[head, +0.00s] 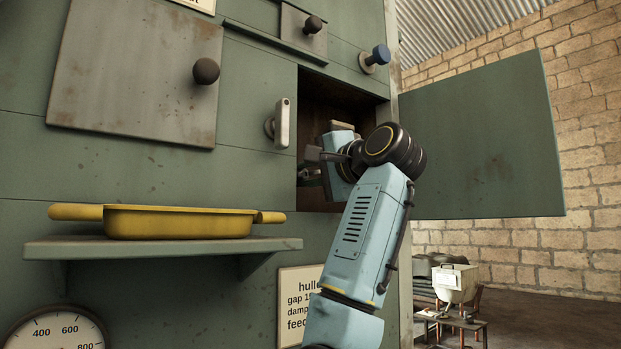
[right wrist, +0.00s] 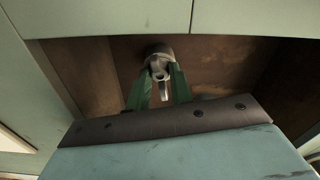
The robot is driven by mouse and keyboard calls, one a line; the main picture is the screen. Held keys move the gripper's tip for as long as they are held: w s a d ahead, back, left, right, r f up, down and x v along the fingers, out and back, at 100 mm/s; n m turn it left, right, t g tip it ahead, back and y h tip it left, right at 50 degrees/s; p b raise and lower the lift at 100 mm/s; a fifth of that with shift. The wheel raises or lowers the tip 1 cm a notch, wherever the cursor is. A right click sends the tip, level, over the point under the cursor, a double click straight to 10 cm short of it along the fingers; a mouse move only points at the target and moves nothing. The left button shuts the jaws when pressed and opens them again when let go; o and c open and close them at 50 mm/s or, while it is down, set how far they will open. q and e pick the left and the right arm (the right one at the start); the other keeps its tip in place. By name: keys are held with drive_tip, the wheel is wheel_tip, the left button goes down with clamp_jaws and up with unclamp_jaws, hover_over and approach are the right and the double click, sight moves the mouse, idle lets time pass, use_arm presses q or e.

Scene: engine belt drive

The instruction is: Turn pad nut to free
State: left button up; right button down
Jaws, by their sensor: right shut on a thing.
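The pad nut (right wrist: 159,60) is a grey metal piece on the back wall of the open compartment, seen in the right wrist view. The green fingers of my right gripper (right wrist: 160,84) reach into the compartment and are shut on the nut, one finger on each side. In the head view my right gripper (head: 311,174) is inside the compartment opening, partly hidden by its own wrist, and the nut cannot be made out there. My left gripper is not in view.
The compartment (head: 340,88) has a brown interior and narrow walls around my wrist. Its green door (head: 480,140) stands open to the right. A metal latch handle (head: 282,124) and a blue knob (head: 376,58) are close by. A yellow tray (head: 180,223) sits on a shelf (head: 160,247) at left.

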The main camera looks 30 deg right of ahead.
drive_tip(key=n+b, duration=0.1)
drive_tip(key=n, duration=0.2)
drive_tip(key=shift+d+f+n, duration=0.1)
drive_tip(key=shift+n, duration=0.3)
drive_tip(key=n+b, duration=0.1)
drive_tip(key=n, duration=0.7)
drive_tip(key=shift+b, duration=0.35)
drive_tip(key=shift+n, duration=1.8)
drive_tip(key=c, duration=1.3)
unclamp_jaws()
drive_tip(key=shift+o, duration=0.2)
